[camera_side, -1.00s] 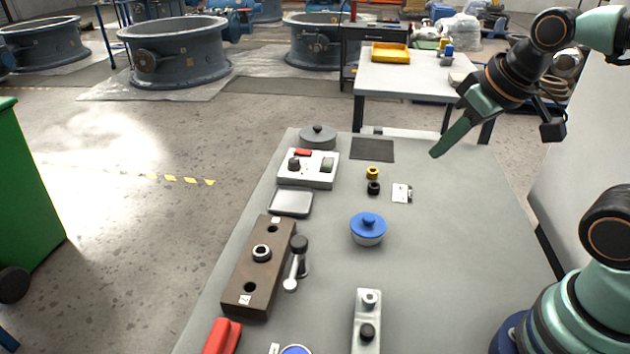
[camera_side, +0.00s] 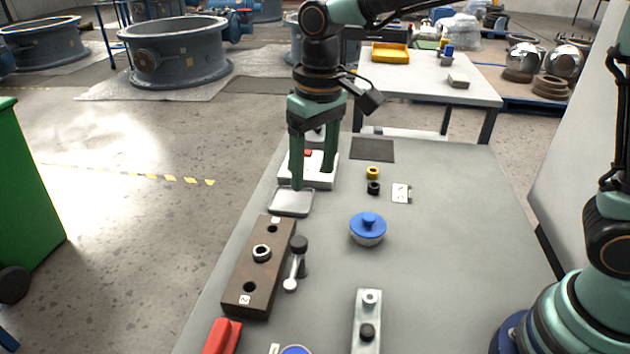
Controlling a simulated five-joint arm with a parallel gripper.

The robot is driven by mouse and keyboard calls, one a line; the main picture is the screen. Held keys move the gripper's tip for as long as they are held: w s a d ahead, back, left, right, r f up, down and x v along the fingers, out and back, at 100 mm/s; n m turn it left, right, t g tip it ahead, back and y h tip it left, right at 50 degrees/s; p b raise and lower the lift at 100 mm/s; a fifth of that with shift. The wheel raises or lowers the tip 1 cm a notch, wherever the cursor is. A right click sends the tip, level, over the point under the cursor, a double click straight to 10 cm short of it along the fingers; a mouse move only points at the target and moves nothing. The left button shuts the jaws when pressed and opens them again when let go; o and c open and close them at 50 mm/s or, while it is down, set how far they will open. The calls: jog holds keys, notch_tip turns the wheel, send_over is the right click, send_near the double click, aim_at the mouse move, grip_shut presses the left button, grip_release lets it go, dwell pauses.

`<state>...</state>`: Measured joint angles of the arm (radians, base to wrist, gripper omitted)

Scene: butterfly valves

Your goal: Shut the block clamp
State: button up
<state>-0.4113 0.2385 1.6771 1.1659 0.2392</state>
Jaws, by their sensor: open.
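A brown block (camera_side: 240,283) with holes and a steel ring (camera_side: 262,252) around its middle hole lies at the left of the grey table. Beside its right side is a small lever (camera_side: 295,268) with a black round head and a silver ball end, pointing toward the front; it looks like the clamp, but I cannot tell how it is joined to the block. My gripper (camera_side: 314,180) points down with its two green fingers apart and empty. It is beyond the block, over the white control box and near the back edge of the grey tray, touching neither visibly.
The white control box (camera_side: 289,181) is partly hidden by my gripper. A shallow grey tray (camera_side: 291,203) lies before it. A blue-lidded pot (camera_side: 368,229), yellow and black rings (camera_side: 373,180), a grey bar (camera_side: 366,320) and a red object (camera_side: 222,337) are around. The right of the table is clear.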

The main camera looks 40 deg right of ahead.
aim_at(299, 241)
jog(key=shift+g, duration=0.3)
jog(key=a+f, duration=0.1)
jog(key=f, duration=0.3)
jog(key=a+f, duration=0.1)
jog(key=f, duration=0.4)
jog(key=a+f, duration=0.1)
jog(key=f, duration=0.4)
jog(key=shift+w+f, duration=0.1)
jog(key=shift+w, duration=0.15)
grip_shut()
dwell(0.7)
